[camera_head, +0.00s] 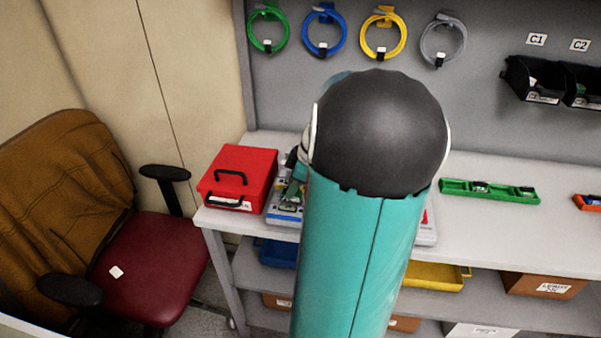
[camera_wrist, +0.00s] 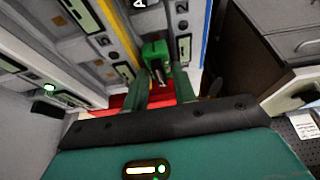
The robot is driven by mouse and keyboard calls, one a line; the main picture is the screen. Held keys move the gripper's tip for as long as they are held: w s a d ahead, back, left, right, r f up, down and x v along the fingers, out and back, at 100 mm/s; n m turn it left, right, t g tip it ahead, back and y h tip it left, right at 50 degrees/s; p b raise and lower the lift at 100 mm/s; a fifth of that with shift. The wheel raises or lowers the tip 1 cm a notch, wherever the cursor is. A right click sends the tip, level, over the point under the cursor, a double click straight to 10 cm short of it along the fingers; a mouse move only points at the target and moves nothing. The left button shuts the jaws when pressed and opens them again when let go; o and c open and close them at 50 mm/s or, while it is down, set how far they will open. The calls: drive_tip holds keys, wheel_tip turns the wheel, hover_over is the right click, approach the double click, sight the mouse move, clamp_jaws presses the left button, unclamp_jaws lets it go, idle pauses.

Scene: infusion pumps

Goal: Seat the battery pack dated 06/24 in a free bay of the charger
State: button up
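The charger (camera_head: 286,212) is a pale grey unit on the bench, mostly hidden behind my arm in the head view. In the wrist view its grey face (camera_wrist: 95,50) fills the upper left, with numbered bays and lit green lamps. My gripper (camera_wrist: 160,72) points at the charger, its two green fingers apart at their bases. A small green and dark piece (camera_wrist: 155,48) shows at the fingertips; I cannot tell whether it is held or part of the gripper. No 06/24 date is readable.
A red case (camera_head: 238,177) stands left of the charger. Bare bench (camera_head: 470,220) lies around the green tray. Coiled cables (camera_head: 383,35) and black bins (camera_head: 545,82) hang on the back panel. A chair (camera_head: 150,265) is at left.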

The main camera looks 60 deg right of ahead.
drive_tip(key=shift+s+d+f, duration=0.15)
drive_tip(key=shift+s+f, duration=0.1)
drive_tip(key=shift+f, duration=0.05)
drive_tip(key=shift+o, duration=0.7)
drive_tip(key=v, duration=1.3)
drive_tip(key=shift+w+r, duration=0.15)
drive_tip(key=shift+r, duration=0.55)
